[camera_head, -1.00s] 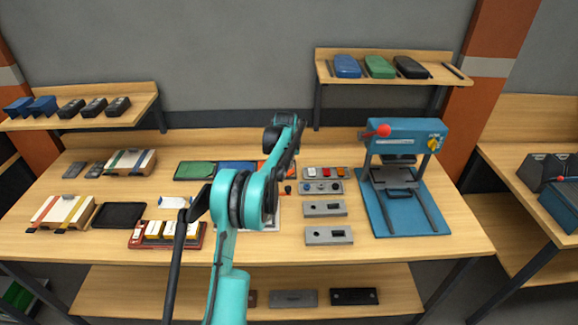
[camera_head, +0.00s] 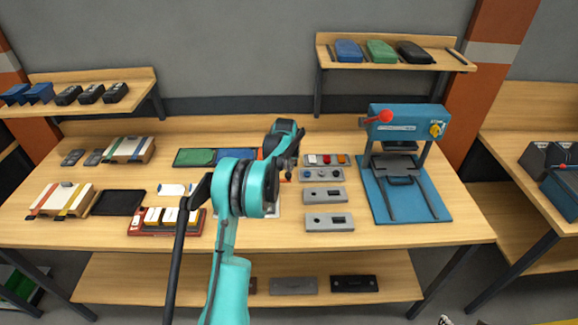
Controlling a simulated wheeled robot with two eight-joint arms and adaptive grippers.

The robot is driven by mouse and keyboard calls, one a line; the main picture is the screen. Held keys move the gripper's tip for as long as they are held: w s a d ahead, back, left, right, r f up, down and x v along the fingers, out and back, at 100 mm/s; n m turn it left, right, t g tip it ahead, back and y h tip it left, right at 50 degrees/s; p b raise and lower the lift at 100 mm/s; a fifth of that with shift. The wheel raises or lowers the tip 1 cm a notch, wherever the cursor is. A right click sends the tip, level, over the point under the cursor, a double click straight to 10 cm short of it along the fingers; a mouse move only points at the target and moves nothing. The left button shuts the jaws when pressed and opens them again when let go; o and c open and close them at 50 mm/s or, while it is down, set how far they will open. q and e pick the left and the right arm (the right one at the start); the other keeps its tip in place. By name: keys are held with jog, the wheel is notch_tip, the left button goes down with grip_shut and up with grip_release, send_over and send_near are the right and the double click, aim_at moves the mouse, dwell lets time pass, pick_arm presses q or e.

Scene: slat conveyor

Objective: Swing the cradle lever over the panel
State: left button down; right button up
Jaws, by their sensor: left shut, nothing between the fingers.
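A blue press-like stand (camera_head: 447,214) at the right of the table carries a red-knobbed lever (camera_head: 385,116) on its upper left and a yellow knob at its upper right. A dark cradle-like part (camera_head: 400,181) sits low between its legs. I cannot tell which part is the task's cradle lever. A pale grey plate (camera_head: 272,211) lies mostly hidden behind my left arm; it may be the panel. My left gripper (camera_head: 288,175) is shut and empty, pointing down over the middle of the table, left of the small control blocks. My right gripper is not seen.
Grey control blocks (camera_head: 329,222) stand between my left arm and the stand. Green (camera_head: 194,157) and blue trays lie behind the arm. A red tray of white and yellow pieces (camera_head: 136,227) lies left. Wall shelves hold boxes. The front right table is clear.

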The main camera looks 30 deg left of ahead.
aim_at(290, 175)
pick_arm(q)
jog(key=shift+s+d+m, duration=0.3)
jog(key=shift+s+m, duration=0.05)
jog(key=shift+m, duration=0.35)
jog(key=s+m, duration=0.1)
jog(key=s+d+m+h+b, duration=0.1)
jog(key=m, duration=0.1)
jog(key=s+m+h, duration=0.1)
jog(key=s+m, duration=0.1)
jog(key=m, duration=0.1)
jog(key=s+m+g+h, duration=0.1)
jog(key=s+m, duration=0.2)
jog(key=m, duration=0.1)
jog(key=s+m+h+b, duration=0.1)
jog(key=s+m, duration=0.1)
jog(key=m, duration=0.1)
jog(key=shift+s+a+m+h, duration=0.2)
jog(key=shift+s+m+h, duration=0.1)
jog(key=shift+m, duration=0.1)
jog(key=shift+s+a+g, duration=0.15)
jog(key=shift+s+g, duration=0.05)
jog(key=shift+g, duration=0.1)
jog(key=shift+s+a, duration=0.5)
jog(key=shift+s, duration=0.1)
jog(key=shift+s+a, duration=0.1)
